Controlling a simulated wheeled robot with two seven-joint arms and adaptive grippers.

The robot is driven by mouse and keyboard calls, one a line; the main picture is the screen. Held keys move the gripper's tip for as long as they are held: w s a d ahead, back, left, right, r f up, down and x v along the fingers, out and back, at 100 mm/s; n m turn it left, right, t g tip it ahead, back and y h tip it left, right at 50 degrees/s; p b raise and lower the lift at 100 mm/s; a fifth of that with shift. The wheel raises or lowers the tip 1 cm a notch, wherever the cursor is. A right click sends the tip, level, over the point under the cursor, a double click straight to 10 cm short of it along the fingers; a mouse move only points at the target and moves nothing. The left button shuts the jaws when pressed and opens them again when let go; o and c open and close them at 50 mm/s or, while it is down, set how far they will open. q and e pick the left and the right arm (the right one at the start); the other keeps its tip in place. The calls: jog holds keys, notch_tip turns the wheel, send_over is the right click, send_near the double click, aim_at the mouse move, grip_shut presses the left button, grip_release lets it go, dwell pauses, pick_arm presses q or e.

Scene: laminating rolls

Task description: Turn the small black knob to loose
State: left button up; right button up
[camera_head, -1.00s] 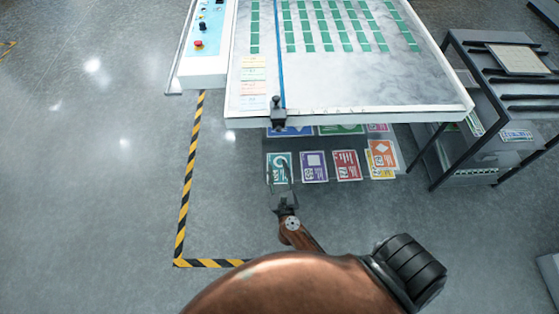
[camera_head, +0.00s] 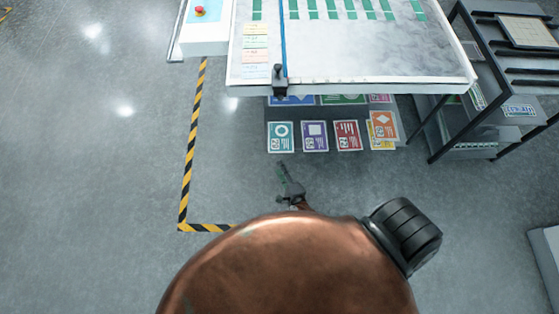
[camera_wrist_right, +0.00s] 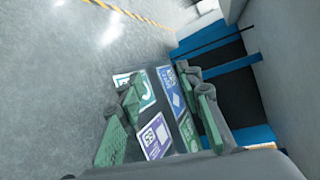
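A small black knob-like fitting (camera_head: 279,80) stands at the near edge of the white worktable (camera_head: 350,88), at the end of a blue strip. I cannot read its setting. My right gripper (camera_head: 283,168) is well in front of the table, below the fitting in the head view, and apart from it. In the right wrist view, its two green-padded fingers (camera_wrist_right: 164,88) are spread with nothing held between them. No black knob shows in the wrist view. My left gripper is not in view.
Coloured cards (camera_head: 314,137) lie on a low shelf under the table edge. A white control panel with a red button (camera_head: 199,11) is at upper left. A dark rack (camera_head: 480,100) stands right. Open floor lies left, with striped tape (camera_head: 190,150).

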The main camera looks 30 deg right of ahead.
jog(key=s+f+n+g+y, duration=0.1)
jog(key=s+f+n, duration=0.2)
jog(key=f, duration=0.2)
jog(key=shift+s+a, duration=0.2)
jog(key=shift+a, duration=0.1)
jog(key=s+f+n+g+y+p, duration=0.2)
jog(key=s+f+n+g, duration=0.5)
jog(key=s+f+n, duration=0.85)
jog(key=s+d+f+n+g, duration=0.1)
jog(key=s+f+n+g, duration=0.1)
jog(key=s, duration=0.8)
jog(key=s+d+f+n+g, duration=0.1)
jog(key=s+d+f+g, duration=0.1)
jog(key=s, duration=0.7)
jog(key=s+d+f+n+g, duration=0.2)
jog(key=s+f, duration=0.2)
jog(key=s, duration=0.6)
jog(key=shift+s+n+h, duration=0.3)
jog(key=shift+s+n, duration=0.05)
